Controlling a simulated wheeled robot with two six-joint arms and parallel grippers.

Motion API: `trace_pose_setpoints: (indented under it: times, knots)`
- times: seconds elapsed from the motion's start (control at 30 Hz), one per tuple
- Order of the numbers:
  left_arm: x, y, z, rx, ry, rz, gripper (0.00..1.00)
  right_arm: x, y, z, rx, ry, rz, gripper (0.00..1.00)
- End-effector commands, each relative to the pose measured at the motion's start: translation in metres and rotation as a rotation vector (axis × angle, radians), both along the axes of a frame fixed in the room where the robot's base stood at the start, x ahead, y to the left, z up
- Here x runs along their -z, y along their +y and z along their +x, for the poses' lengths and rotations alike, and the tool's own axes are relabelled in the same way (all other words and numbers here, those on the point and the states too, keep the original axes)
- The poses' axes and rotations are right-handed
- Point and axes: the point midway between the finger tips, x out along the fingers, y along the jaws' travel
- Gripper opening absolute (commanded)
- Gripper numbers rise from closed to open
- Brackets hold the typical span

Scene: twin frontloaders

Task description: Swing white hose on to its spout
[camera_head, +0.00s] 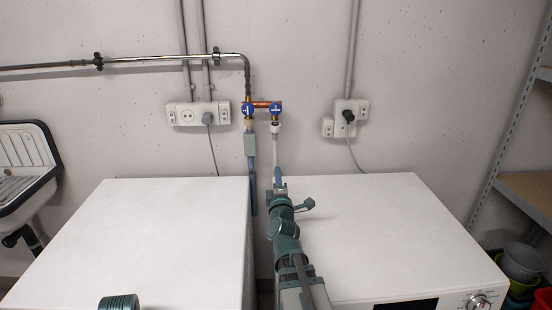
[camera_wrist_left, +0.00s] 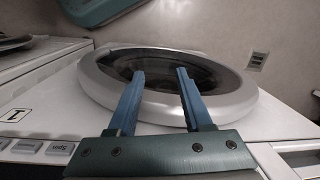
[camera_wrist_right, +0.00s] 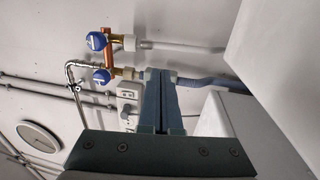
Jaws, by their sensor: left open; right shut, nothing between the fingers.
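The white hose (camera_head: 275,152) hangs nearly straight down from the right spout (camera_head: 276,112), the one with a blue valve handle. Its white collar (camera_wrist_right: 129,43) appears in line with that spout's outlet in the right wrist view; I cannot tell whether it is fully seated. My right gripper (camera_head: 278,182) is shut and empty, in front of the hose's lower part in the head view. In the right wrist view its fingers (camera_wrist_right: 161,78) cover part of the other, blue-grey hose. My left gripper (camera_wrist_left: 160,72) is open and empty, before a round washer door (camera_wrist_left: 165,75).
The blue-grey hose (camera_head: 252,170) hangs from the left spout (camera_head: 248,110) into the gap between two white machines, left (camera_head: 150,230) and right (camera_head: 370,225). Wall sockets (camera_head: 198,114) flank the pipes. A sink (camera_head: 22,170) stands left, shelving (camera_head: 520,190) right. Both machine tops are clear.

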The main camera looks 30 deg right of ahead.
Motion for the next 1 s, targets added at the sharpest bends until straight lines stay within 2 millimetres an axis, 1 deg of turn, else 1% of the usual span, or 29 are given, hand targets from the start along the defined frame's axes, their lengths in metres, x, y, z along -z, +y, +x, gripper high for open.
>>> trace_pose_setpoints:
  times: [0.13, 0.27, 0.37, 0.5, 0.7, 0.9, 1.0]
  knots:
    - [0.0, 0.0, 0.0, 0.0, 0.0, 0.0, 0.5, -0.001, -0.002, 0.0, 0.004, -0.008, 0.007, 0.0]
    - [-0.003, 0.0, 0.0, 0.0, 0.0, 0.0, 0.5, -0.003, -0.007, 0.01, 0.003, -0.006, 0.005, 0.0]
    - [-0.005, 0.0, 0.0, 0.0, 0.0, 0.0, 0.5, -0.006, -0.016, 0.025, 0.003, -0.006, 0.006, 0.0]
    - [-0.01, 0.0, 0.0, 0.0, 0.0, 0.0, 0.5, -0.01, -0.031, 0.05, 0.003, -0.005, 0.006, 0.0]
    - [-0.016, 0.0, 0.0, 0.0, 0.0, 0.0, 0.5, -0.016, -0.052, 0.084, 0.002, -0.005, 0.006, 0.0]
    - [-0.02, 0.0, 0.0, 0.0, 0.0, 0.0, 0.5, -0.02, -0.066, 0.106, 0.002, -0.005, 0.006, 0.0]
    - [-0.021, 0.0, 0.0, 0.0, 0.0, 0.0, 0.5, -0.021, -0.07, 0.113, 0.002, -0.005, 0.006, 0.0]
